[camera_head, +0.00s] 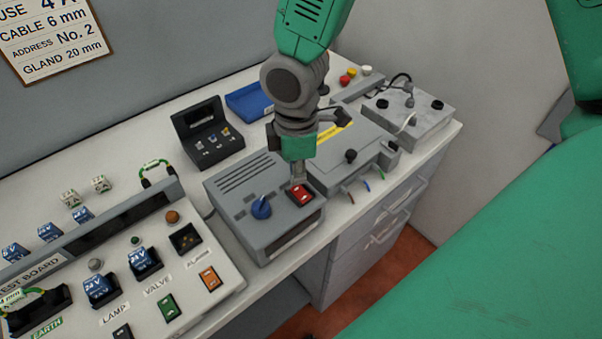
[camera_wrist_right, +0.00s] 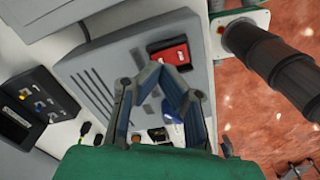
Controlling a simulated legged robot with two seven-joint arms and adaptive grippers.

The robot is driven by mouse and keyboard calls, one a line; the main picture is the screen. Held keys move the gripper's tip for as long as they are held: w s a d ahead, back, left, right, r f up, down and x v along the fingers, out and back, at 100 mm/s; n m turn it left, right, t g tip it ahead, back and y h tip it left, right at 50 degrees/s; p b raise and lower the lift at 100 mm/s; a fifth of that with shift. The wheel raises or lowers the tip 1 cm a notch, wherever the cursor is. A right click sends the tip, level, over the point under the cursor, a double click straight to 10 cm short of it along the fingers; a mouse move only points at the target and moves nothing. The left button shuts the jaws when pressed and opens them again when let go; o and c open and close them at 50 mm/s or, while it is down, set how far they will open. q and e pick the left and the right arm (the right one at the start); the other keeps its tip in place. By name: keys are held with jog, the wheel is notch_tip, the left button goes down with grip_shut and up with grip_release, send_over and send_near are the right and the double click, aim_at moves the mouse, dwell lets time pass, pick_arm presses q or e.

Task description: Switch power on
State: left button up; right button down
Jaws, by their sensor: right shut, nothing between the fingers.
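A grey power box (camera_head: 236,190) with a slotted top stands on the bench. A red rocker switch (camera_head: 300,195) sits in its top panel, beside a blue knob (camera_head: 261,207). My right gripper (camera_head: 298,181) is shut and empty, pointing down with its fingertips right by the switch. In the right wrist view the closed fingertips (camera_wrist_right: 155,70) lie just beside the red switch (camera_wrist_right: 170,54); the blue knob (camera_wrist_right: 172,112) is partly hidden behind a finger. I cannot tell whether the fingertips touch the switch. My left gripper is not in view.
A test board (camera_head: 205,262) with lamp, valve and alarm controls stands at left. A black case (camera_head: 206,130) and a blue tray (camera_head: 250,100) lie behind the box. A grey enclosure (camera_head: 345,150) stands close on the right, with a metal box (camera_head: 420,115) beyond.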

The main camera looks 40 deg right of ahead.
aim_at(296, 189)
jog(key=shift+a+f, duration=0.2)
jog(key=shift+f, duration=0.05)
jog(key=shift+d+f+b, duration=0.2)
jog(key=shift+f+b, duration=0.1)
jog(key=shift+f, duration=0.05)
jog(key=shift+a+f+b, duration=0.1)
jog(key=shift+f+b, duration=0.25)
jog(key=shift+f, duration=0.3)
dwell(0.4)
jog(key=shift+r, duration=0.1)
notch_tip(296, 189, up, 7)
jog(key=p, duration=0.7)
jog(key=shift+p, duration=0.3)
dwell(0.3)
